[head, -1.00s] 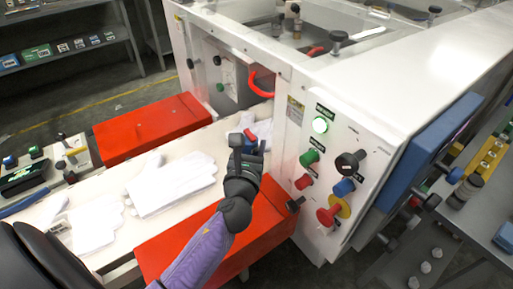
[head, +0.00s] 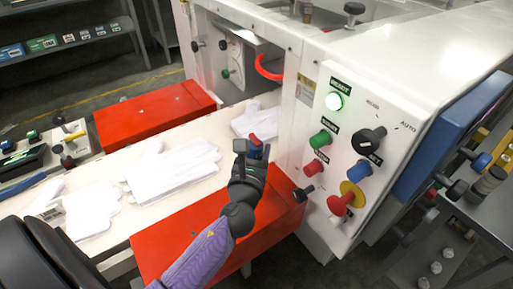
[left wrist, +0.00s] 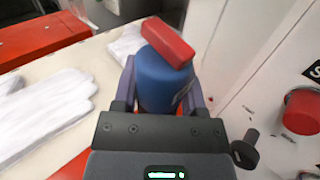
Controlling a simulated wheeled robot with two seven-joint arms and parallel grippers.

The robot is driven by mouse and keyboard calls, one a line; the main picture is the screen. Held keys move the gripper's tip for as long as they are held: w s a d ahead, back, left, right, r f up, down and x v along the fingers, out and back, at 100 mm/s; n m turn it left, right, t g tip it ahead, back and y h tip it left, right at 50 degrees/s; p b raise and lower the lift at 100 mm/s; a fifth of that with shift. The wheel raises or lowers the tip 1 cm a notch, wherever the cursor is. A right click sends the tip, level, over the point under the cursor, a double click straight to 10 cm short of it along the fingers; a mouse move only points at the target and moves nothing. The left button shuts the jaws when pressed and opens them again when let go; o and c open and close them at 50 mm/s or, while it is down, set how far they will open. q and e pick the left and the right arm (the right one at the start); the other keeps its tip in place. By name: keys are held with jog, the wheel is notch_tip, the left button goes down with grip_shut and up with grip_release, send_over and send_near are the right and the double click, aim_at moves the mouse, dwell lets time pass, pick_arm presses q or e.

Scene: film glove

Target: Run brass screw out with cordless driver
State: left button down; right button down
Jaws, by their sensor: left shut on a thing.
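My left gripper (head: 248,160) is shut on a blue cylinder with a red bar on top (head: 254,146). In the left wrist view this blue-and-red thing (left wrist: 165,72) stands between the fingers. I cannot tell whether it is the cordless driver. The gripper is over the white conveyor bed, left of the machine's control panel (head: 350,115) and apart from it. A black-headed knob (head: 303,193) sticks out low on the panel. It shows right of the gripper in the left wrist view (left wrist: 245,149). I cannot make out a brass screw. My right gripper is not in view.
White gloves (head: 172,172) lie on the conveyor bed (head: 120,160). Red boxes flank it at the back (head: 155,112) and front (head: 180,240). A red handle (head: 268,70) juts from the machine.

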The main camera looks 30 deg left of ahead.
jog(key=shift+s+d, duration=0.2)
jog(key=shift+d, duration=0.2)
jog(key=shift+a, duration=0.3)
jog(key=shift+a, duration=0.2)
pick_arm(q)
jog(key=shift+f, duration=0.1)
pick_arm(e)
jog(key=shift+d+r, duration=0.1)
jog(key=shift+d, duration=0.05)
